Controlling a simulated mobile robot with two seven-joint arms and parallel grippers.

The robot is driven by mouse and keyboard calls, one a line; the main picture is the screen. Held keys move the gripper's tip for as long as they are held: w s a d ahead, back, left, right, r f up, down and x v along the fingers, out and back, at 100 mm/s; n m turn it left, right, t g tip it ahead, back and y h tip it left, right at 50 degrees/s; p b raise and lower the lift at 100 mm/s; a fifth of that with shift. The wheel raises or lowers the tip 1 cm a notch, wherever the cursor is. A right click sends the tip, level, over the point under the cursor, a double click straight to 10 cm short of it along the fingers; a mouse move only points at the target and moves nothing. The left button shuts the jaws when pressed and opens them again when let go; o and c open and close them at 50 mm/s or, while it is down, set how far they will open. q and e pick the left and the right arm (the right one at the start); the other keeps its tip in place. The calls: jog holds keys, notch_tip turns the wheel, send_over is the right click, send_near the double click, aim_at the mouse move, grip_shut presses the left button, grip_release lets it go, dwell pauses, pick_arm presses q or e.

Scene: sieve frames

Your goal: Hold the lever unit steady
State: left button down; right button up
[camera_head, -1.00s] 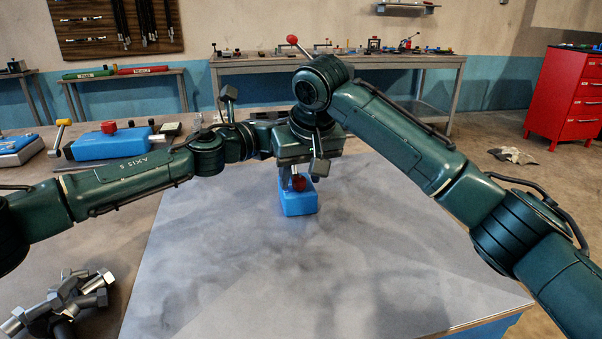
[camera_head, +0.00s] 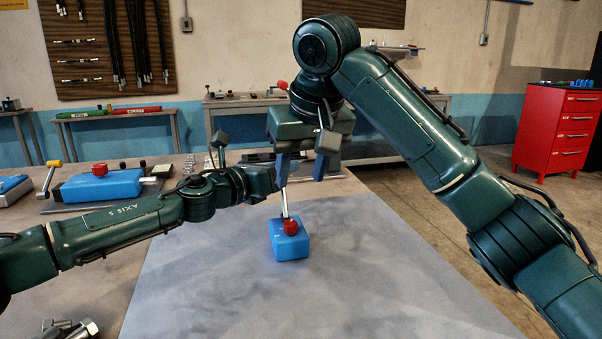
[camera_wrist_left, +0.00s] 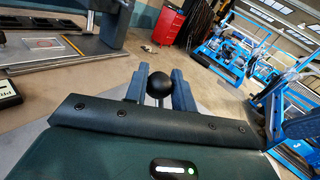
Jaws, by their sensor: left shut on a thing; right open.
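The lever unit (camera_head: 289,246) is a small blue box with a red knob (camera_head: 291,228) on top. It stands upright on the grey work surface in the head view, with a bright metal lever rising from it. My left gripper (camera_wrist_left: 158,88) is shut on the lever, with a black ball (camera_wrist_left: 162,85) showing between its fingers in the left wrist view. In the head view its fingertips are not clear. My right gripper (camera_head: 301,168) is open, fingers pointing down, above the unit and apart from its box.
A larger blue unit with a red knob (camera_head: 99,184) lies on the table at the left. Loose metal bolts (camera_head: 72,330) are at the lower left. A bench (camera_head: 233,103) and a red drawer cabinet (camera_head: 557,130) stand behind. The grey surface around the lever unit is clear.

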pick_arm(q)
jog(key=c, duration=1.1)
grip_release()
jog(key=shift+s+a, duration=0.1)
